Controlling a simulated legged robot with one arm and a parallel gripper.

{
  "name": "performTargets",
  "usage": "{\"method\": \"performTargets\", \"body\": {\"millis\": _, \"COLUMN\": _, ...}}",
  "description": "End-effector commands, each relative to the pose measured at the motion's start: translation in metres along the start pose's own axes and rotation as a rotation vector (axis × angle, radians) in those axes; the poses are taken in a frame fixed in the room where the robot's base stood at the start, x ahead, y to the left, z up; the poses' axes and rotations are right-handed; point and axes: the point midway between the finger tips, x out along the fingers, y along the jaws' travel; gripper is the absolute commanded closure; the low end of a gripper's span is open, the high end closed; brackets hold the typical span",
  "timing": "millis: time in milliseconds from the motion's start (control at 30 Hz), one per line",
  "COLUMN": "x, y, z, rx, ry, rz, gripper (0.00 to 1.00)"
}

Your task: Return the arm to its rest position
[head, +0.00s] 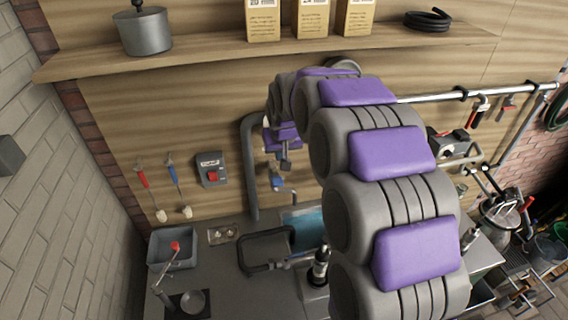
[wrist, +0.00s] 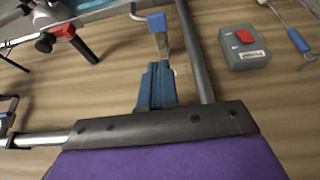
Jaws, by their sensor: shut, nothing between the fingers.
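My arm, grey with purple pads, rises from the bottom of the head view and curls over toward the wood-panelled wall. My gripper (head: 284,160) hangs at its far end, small and partly hidden by my own arm links. In the wrist view my gripper (wrist: 156,72) shows as narrow blue fingers beyond a dark plate. The fingers are together and hold nothing. A blue-handled tool (wrist: 157,22) is just beyond the fingertips in the wrist view; it also shows below the gripper in the head view (head: 277,182).
A wooden shelf (head: 215,53) with a pot (head: 144,31) and cartons (head: 311,18) runs above. A grey box with a red button (head: 211,170) and a vertical pipe (head: 251,190) are left of the gripper. A rail (head: 420,97) extends right. A cluttered counter (head: 215,270) lies below.

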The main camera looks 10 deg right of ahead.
Motion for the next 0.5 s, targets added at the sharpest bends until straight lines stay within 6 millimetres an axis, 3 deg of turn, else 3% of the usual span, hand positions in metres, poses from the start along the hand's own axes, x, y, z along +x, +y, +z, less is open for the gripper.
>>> {"method": "performTargets", "body": {"millis": 167, "x": 0.0, "y": 0.0, "z": 0.001, "rx": 0.0, "ry": -0.001, "rz": 0.0, "gripper": 1.0}}
{"method": "performTargets", "body": {"millis": 267, "x": -0.002, "y": 0.0, "z": 0.012, "rx": -0.001, "ry": -0.014, "rz": -0.001, "gripper": 1.0}}
{"method": "performTargets", "body": {"millis": 367, "x": -0.005, "y": -0.001, "z": 0.042, "rx": -0.004, "ry": -0.05, "rz": -0.001, "gripper": 1.0}}
{"method": "performTargets", "body": {"millis": 500, "x": -0.014, "y": -0.002, "z": 0.105, "rx": -0.009, "ry": -0.129, "rz": -0.003, "gripper": 1.0}}
